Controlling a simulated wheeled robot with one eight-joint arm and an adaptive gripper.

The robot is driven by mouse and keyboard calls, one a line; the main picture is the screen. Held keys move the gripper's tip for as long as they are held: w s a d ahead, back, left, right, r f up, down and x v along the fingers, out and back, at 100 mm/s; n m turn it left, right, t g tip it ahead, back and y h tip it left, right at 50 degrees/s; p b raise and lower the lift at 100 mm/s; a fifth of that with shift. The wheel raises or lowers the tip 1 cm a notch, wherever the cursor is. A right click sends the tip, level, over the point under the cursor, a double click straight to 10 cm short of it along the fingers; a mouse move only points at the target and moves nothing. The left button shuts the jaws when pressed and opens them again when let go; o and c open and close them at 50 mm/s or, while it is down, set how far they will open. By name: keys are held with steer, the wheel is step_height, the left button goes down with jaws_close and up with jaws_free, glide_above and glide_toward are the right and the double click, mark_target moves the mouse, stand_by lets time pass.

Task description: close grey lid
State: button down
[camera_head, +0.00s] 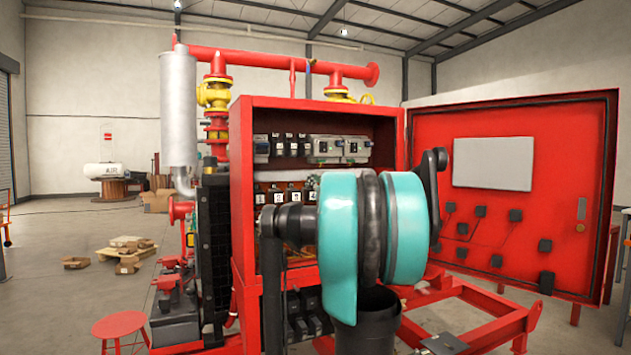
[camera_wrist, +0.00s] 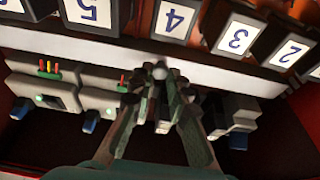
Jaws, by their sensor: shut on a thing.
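In the wrist view my gripper (camera_wrist: 163,100) is inside the red cabinet. Its dark fingers are shut on a small grey part between the tips, in the row of grey switch units (camera_wrist: 46,84). I cannot tell for sure whether this part is the grey lid, because the fingers cover most of it. In the head view, my arm hides the gripper and its contact point. The upper row of grey units (camera_head: 325,148) shows inside the cabinet (camera_head: 245,210).
A row of numbered black blocks (camera_wrist: 172,18) runs close along the white strip (camera_wrist: 200,66) beside the fingers. The red cabinet door (camera_head: 555,150) stands open at the right. A silver cylinder (camera_head: 178,110) and red pipes stand left of the cabinet. Open floor lies at the left.

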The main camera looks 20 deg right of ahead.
stand_by(0.4)
steer(key=c, duration=1.4)
jaws_free()
steer(key=shift+w, duration=0.1)
steer(key=shift+c, duration=0.2)
steer(key=v, duration=1.2)
